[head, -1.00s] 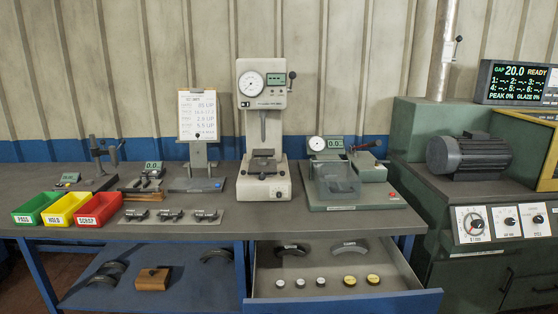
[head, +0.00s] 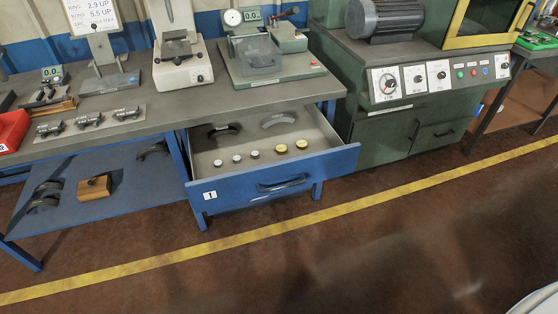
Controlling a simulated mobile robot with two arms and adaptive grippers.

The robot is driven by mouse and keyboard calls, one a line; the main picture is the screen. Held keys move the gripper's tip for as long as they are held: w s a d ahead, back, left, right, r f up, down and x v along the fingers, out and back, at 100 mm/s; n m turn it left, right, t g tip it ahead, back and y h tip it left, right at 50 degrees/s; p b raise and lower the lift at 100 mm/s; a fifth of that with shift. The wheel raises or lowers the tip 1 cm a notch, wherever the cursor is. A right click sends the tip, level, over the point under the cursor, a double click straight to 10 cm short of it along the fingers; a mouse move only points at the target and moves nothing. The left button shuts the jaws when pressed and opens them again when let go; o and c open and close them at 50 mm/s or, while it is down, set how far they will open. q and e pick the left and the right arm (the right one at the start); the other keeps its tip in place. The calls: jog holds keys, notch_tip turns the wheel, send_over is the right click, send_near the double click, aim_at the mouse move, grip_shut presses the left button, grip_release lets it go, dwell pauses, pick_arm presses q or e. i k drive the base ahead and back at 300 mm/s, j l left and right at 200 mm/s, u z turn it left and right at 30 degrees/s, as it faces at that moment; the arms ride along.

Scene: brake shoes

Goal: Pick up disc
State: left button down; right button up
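Several small round discs lie in a row in the open drawer (head: 272,187) under the bench. Three are small and pale-topped: one at the left (head: 218,163), one in the middle (head: 237,158) and one at the right (head: 254,154). Two larger ones have yellow tops, the nearer-left (head: 281,149) and the right one (head: 302,144). Which disc is meant cannot be told. Behind them in the drawer lie a dark curved shoe (head: 223,130) and a grey curved shoe (head: 278,120). Neither of my grippers is in view.
The bench top (head: 190,110) above carries test instruments and three small parts on a plate (head: 90,122). The shelf below holds a wooden block (head: 94,187) and curved shoes. A green machine (head: 400,110) stands right of the drawer. The floor (head: 330,250) in front is clear.

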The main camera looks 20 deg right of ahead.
aim_at(281, 149)
jog(key=i+l+z, duration=0.3)
jog(key=i+l, duration=0.15)
jog(key=i, duration=0.3)
jog(key=i+l+z, duration=0.15)
jog(key=i, duration=0.25)
